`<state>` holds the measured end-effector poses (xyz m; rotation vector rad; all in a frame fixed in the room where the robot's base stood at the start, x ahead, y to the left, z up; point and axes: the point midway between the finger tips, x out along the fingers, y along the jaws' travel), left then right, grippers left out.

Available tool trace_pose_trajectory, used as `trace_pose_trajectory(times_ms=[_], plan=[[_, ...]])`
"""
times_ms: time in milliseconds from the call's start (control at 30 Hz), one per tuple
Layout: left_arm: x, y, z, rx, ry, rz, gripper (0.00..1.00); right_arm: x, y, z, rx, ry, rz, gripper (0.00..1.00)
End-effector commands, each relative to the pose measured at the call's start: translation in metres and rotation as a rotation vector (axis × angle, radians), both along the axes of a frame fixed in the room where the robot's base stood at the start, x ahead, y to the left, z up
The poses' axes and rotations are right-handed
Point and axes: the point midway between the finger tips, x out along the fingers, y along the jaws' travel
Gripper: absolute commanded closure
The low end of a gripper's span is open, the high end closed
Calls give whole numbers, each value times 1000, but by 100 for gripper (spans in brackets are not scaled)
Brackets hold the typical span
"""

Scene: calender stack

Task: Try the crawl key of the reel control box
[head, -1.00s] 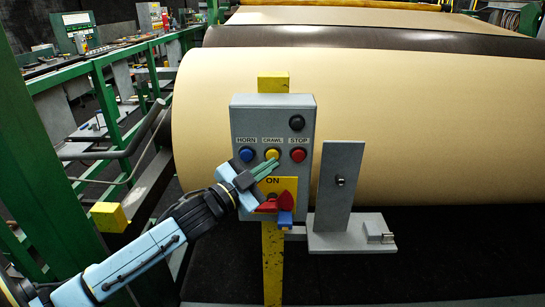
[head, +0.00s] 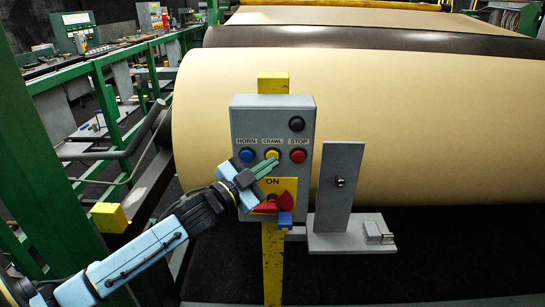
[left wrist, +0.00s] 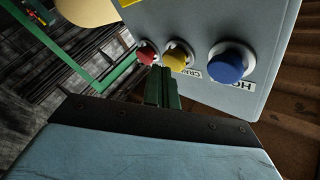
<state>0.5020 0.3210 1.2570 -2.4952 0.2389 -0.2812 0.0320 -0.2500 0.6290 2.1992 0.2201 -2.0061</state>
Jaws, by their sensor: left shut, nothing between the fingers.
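The grey reel control box (head: 240,120) stands on a yellow post in the head view. Its yellow crawl key (head: 272,154) sits between the blue horn key (head: 247,155) and the red stop key (head: 298,156). My left gripper (head: 272,165) is shut and empty, its green fingertips at the crawl key's lower edge. In the left wrist view the shut fingers (left wrist: 162,88) lie close below the yellow crawl key (left wrist: 177,58); I cannot tell whether they touch it. The horn key (left wrist: 230,62) shows to the right there. My right gripper is not in view.
A red handle (head: 265,207) on a yellow ON plate and a blue part (head: 285,218) sit just below my fingers. A grey bracket (head: 340,185) stands right of the box. The large tan roll (head: 420,120) is behind. Green rails (head: 110,105) run at left.

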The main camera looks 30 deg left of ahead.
Motion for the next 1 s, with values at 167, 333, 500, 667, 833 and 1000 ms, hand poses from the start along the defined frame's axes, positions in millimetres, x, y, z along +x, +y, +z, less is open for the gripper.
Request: trace_pose_trajectory(times_ms=[167,333,500,667,833,1000], plan=[[0,0,0,0,1,-1,100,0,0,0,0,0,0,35],[0,0,0,0,1,0,100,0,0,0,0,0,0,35],[2,1,0,0,1,0,100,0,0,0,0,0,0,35],[3,2,-1,0,1,0,100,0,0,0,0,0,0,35],[5,3,-1,0,1,0,100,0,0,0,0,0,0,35],[7,4,-1,0,2,0,100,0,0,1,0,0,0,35]])
